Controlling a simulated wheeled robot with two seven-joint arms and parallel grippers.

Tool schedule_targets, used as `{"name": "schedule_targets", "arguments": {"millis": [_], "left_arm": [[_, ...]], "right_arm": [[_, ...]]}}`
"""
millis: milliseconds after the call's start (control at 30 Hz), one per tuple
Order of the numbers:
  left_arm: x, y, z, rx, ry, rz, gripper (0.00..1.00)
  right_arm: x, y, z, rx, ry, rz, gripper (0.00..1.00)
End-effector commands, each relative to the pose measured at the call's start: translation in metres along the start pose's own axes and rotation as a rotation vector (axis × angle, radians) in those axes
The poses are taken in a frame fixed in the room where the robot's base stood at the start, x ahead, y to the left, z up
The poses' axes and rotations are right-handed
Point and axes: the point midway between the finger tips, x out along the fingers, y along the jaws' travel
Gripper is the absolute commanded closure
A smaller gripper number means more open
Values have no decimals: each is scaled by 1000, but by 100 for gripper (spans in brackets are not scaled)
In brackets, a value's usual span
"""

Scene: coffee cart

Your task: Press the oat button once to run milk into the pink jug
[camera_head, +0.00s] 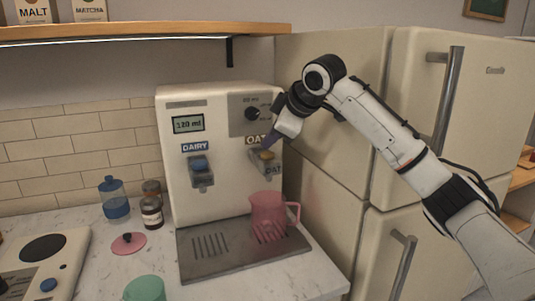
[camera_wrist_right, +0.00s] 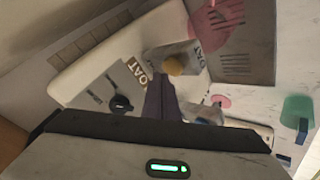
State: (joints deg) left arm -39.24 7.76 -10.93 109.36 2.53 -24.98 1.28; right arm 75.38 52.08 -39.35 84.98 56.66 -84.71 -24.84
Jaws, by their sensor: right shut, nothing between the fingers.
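The cream milk dispenser (camera_head: 218,122) stands on the counter, its display reading 120 ml. The oat button (camera_head: 266,155), a yellow-orange cap on the right-hand tap, also shows in the right wrist view (camera_wrist_right: 174,67). The pink jug (camera_head: 267,213) stands upright on the drip tray (camera_head: 205,262) below the oat tap, handle to the right; part of it shows in the right wrist view (camera_wrist_right: 212,22). My right gripper (camera_head: 267,144) is shut and empty, its tips close to the oat button. I cannot tell whether they touch it. My left gripper is out of view.
The dairy tap (camera_head: 200,172) is left of the oat tap, and a dial (camera_head: 252,113) is above it. A cream fridge (camera_head: 330,130) stands close on the right. A blue jar (camera_head: 115,200), a pink lid (camera_head: 128,243) and a green cup (camera_head: 145,289) are left.

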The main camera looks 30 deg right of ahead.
Motion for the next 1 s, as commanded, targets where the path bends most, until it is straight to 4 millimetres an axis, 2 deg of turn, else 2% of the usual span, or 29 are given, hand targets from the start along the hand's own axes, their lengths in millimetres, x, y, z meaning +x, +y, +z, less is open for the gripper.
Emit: {"name": "schedule_targets", "arguments": {"millis": [1000], "left_arm": [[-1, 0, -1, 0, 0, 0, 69]], "right_arm": [[8, -6, 6, 0, 0, 0, 100]]}}
